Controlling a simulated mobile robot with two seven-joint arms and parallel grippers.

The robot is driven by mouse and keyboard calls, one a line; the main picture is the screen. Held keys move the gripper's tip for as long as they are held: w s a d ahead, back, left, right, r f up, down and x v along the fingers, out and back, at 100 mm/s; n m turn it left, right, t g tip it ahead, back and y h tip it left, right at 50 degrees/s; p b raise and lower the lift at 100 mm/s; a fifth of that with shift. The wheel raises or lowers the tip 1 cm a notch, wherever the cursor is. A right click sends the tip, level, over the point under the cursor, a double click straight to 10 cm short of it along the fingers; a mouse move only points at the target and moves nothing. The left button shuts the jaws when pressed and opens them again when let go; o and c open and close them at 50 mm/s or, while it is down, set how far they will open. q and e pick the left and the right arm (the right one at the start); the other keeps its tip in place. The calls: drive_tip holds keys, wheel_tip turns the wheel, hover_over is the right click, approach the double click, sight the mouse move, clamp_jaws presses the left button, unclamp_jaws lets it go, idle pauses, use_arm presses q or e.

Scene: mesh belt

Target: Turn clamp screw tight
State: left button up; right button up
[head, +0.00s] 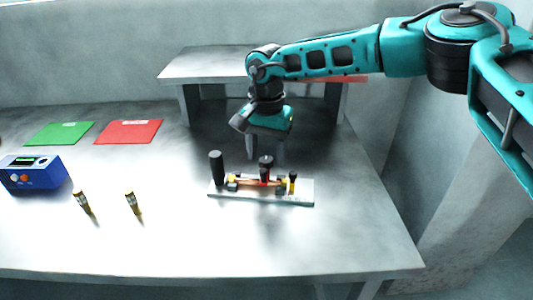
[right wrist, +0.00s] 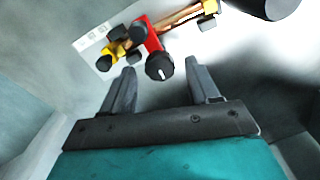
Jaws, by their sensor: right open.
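The clamp screw shows as a dark round knob (head: 266,161) on a red clamp body (head: 264,177), standing on a pale base plate (head: 262,197). In the right wrist view the knob (right wrist: 159,67) has a white mark on its top. My right gripper (head: 266,155) points down just above the clamp, open and empty. In the right wrist view its fingertips (right wrist: 163,72) lie on either side of the knob, with space between; I cannot tell whether they reach its height. My left gripper is not in view.
A tall black post (head: 216,168) stands at the plate's left end. Two yellow-and-black pieces (head: 82,202) (head: 132,202), a blue box (head: 34,172), a green mat (head: 59,133) and a red mat (head: 128,131) lie left. A raised shelf (head: 205,68) stands behind. The table front is clear.

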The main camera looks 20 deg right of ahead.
drive_tip(key=shift+f, duration=0.25)
drive_tip(key=c, duration=1)
drive_tip(key=shift+c, duration=0.2)
